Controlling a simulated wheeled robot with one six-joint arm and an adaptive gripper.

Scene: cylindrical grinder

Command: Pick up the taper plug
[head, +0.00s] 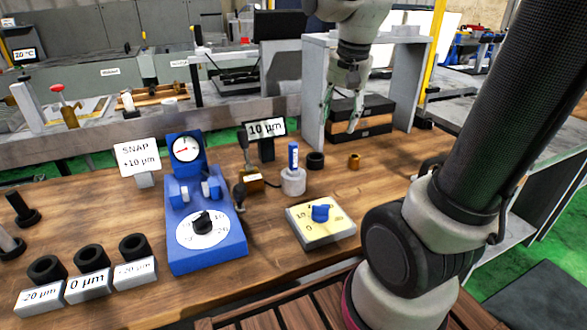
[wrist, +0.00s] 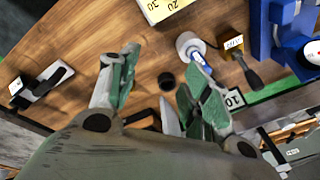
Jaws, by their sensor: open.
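No part is labelled as the taper plug, and I cannot tell for certain which it is. A blue upright piece (head: 293,155) stands in a round white holder (head: 293,182); its blue top also shows in the wrist view (wrist: 201,60). A black ring (head: 316,160) and a small brass bush (head: 354,161) stand to its right. My gripper (head: 341,122) is open and empty, pointing down above the table's back right. In the wrist view my gripper's fingers (wrist: 158,76) are spread, with the black ring (wrist: 166,80) seen between them.
A blue gauge stand (head: 205,235) and a yellow-topped block (head: 320,222) with a blue knob sit on the wooden table. Labelled blocks with black rings (head: 92,257) are front left.

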